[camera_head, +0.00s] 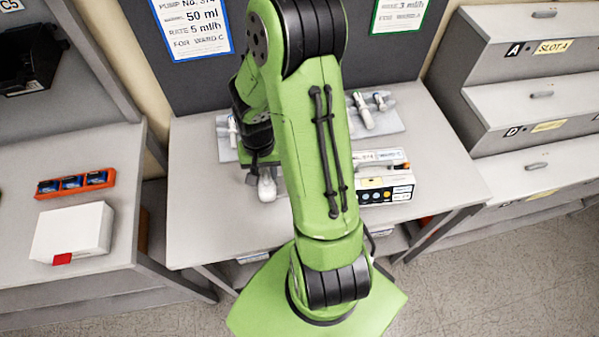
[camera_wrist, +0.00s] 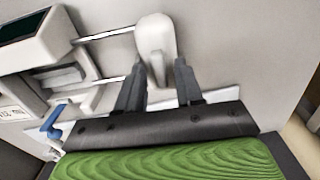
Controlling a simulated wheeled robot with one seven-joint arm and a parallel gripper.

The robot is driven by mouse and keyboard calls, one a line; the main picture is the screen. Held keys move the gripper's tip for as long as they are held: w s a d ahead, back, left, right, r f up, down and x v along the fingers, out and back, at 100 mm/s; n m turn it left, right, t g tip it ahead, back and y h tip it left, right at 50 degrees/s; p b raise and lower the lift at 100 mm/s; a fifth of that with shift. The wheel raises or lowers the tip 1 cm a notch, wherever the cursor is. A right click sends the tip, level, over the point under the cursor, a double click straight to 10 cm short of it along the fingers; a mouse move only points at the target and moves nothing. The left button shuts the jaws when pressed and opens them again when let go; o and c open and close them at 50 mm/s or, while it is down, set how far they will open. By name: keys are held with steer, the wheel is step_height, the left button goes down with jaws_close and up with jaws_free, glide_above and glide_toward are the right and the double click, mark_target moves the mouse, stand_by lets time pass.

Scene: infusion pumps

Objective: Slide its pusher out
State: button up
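The pusher (camera_wrist: 155,38) is a white rounded block in the wrist view. Two thin metal rods (camera_wrist: 107,34) join it to the pump body (camera_wrist: 30,38) on the left, and a clear length of rod shows between them. My gripper (camera_wrist: 161,62) has one finger on each side of the pusher, and the block fills the space between the tips. The fingers appear to touch it. In the head view the pusher (camera_head: 267,185) shows left of my arm, below my wrist. The pump (camera_head: 385,183) stands right of my arm, which hides the rods there.
A grey tray (camera_head: 395,126) with syringes lies at the back of the table (camera_head: 200,215). A drawer unit (camera_head: 535,100) stands on the right. A side table on the left bears a white box (camera_head: 72,232) and an orange rack (camera_head: 75,184). The table's left front is clear.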

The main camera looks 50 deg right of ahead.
mark_target(265, 175)
step_height(265, 175, up, 7)
steer(key=p, duration=0.5)
steer(key=shift+r+p, duration=0.15)
steer(key=shift+p, duration=0.25)
steer(key=shift+f, duration=0.2)
steer(key=s+a+r+n+t+b, duration=0.1)
steer(key=s+a+r+n, duration=0.3)
steer(key=r, duration=0.6)
steer(key=s+a+r+n+t, duration=0.4)
steer(key=s+a+r, duration=0.2)
steer(key=s+r, duration=0.2)
step_height(265, 175, up, 2)
steer(key=shift+a+r+t+b, duration=0.1)
steer(key=shift+a+t+b, duration=0.2)
steer(key=shift+a+b, duration=0.05)
